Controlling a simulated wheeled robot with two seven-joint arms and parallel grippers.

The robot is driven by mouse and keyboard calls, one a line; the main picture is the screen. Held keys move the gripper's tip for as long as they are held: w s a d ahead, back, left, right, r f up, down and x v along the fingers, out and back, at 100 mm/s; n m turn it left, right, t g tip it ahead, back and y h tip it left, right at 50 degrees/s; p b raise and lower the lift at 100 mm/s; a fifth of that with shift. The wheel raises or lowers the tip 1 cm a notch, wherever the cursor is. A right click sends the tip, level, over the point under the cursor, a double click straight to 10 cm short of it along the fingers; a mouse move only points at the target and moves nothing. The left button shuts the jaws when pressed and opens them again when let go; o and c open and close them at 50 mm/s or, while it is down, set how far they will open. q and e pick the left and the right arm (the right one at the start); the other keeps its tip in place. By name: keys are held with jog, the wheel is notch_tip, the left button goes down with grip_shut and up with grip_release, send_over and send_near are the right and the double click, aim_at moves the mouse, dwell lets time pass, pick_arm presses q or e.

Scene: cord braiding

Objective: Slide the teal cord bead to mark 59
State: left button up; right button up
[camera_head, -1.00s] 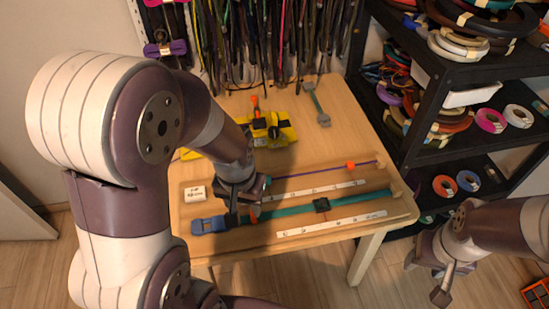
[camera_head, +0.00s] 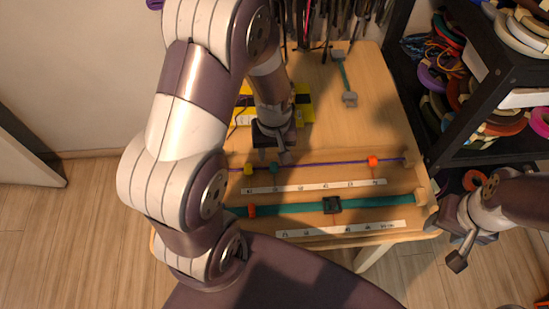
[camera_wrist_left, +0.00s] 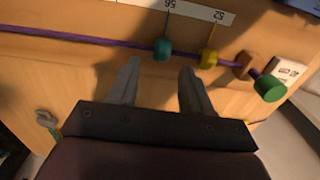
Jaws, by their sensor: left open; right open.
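A small teal bead (camera_head: 274,168) sits on a thin purple cord (camera_head: 325,164) near its left end, just right of a yellow bead (camera_head: 248,170). In the left wrist view the teal bead (camera_wrist_left: 162,49) is on the cord beside a numbered white scale (camera_wrist_left: 200,12), whose marks appear upside down. My left gripper (camera_head: 284,158) is open at the teal bead's far side. In the wrist view its two fingers (camera_wrist_left: 158,82) point at the bead, which is beyond the tips and apart from them. My right gripper (camera_head: 468,252) is open and empty, off the table at the right.
An orange bead (camera_head: 372,160) is further right on the purple cord. In front lies a wide teal strap (camera_head: 290,208) with a black slider (camera_head: 332,204) and another white scale (camera_head: 340,229). A yellow tool (camera_head: 304,108) lies behind my left gripper. Black shelves (camera_head: 490,85) stand at right.

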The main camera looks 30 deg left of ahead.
aim_at(276, 163)
pick_arm(q)
jog(key=f, duration=0.3)
jog(key=shift+s+f, duration=0.2)
jog(key=shift+s, duration=0.05)
jog(key=shift+w+f, duration=0.1)
grip_shut()
jog(key=shift+w+d, duration=0.15)
jog(key=shift+d, duration=0.2)
jog(key=w+d, duration=0.1)
jog(key=w+d+p, duration=0.1)
jog(key=d, duration=0.1)
jog(key=w+d, duration=0.1)
jog(key=d, duration=0.1)
grip_release()
